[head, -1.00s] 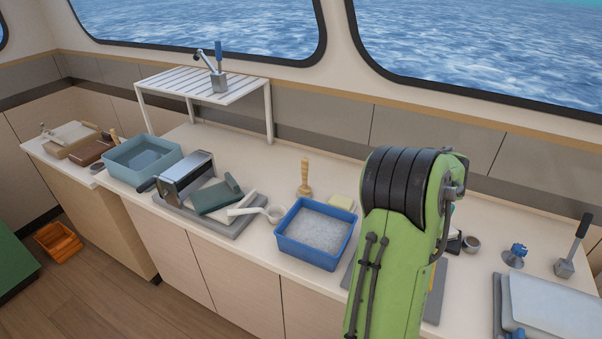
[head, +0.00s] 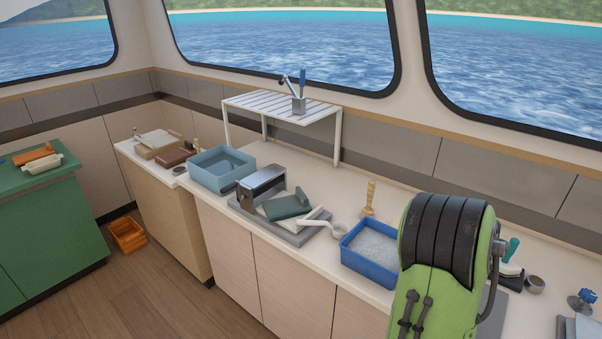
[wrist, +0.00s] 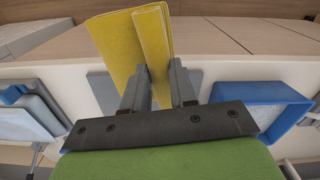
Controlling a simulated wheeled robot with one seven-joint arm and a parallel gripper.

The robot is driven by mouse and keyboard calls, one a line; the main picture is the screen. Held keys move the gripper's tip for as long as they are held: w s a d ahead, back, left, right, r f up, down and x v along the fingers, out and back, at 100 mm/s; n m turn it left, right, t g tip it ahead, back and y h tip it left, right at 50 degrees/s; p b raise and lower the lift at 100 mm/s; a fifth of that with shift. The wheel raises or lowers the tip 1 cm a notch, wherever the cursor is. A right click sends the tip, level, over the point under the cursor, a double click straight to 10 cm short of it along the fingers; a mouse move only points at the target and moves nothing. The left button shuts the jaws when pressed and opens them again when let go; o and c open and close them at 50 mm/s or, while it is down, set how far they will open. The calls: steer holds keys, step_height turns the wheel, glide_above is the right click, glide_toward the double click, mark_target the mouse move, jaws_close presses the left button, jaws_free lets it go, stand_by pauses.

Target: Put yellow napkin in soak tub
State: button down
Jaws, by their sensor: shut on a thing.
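The yellow napkin (wrist: 124,48), folded and upright, is held between the two dark fingers of my gripper (wrist: 158,85) in the wrist view. My gripper and the napkin are hidden behind my green arm in the head view. A blue tub (head: 365,268) full of white foamy liquid stands on the counter just left of my arm; a blue tub also shows at the right of the wrist view (wrist: 262,92), apart from the napkin. A teal tub (head: 208,178) stands farther left on the counter. I cannot tell which one is the soak tub.
Between the tubs are a grey tray (head: 297,238) with a metal box (head: 262,185), a dark green block and a white ladle. A slatted white rack (head: 275,104) stands behind. A green cabinet (head: 45,220) and an orange crate (head: 128,236) are at far left. The floor between is clear.

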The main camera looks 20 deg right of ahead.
steer(key=w+a+f+n, duration=0.3)
steer(key=w+a+f, duration=0.2)
steer(key=a, duration=0.5)
steer(key=w+a+f+n, duration=0.4)
steer(key=w+a+f, duration=0.1)
steer(key=a, duration=0.5)
steer(key=w+a+f+n, duration=0.3)
steer(key=w+a+f, duration=0.2)
steer(key=a, duration=0.5)
steer(key=shift+w+a+n, duration=0.3)
steer(key=shift+w+n, duration=0.1)
steer(key=shift+w, duration=0.35)
steer(key=shift+f, duration=0.1)
steer(key=shift+r, duration=0.25)
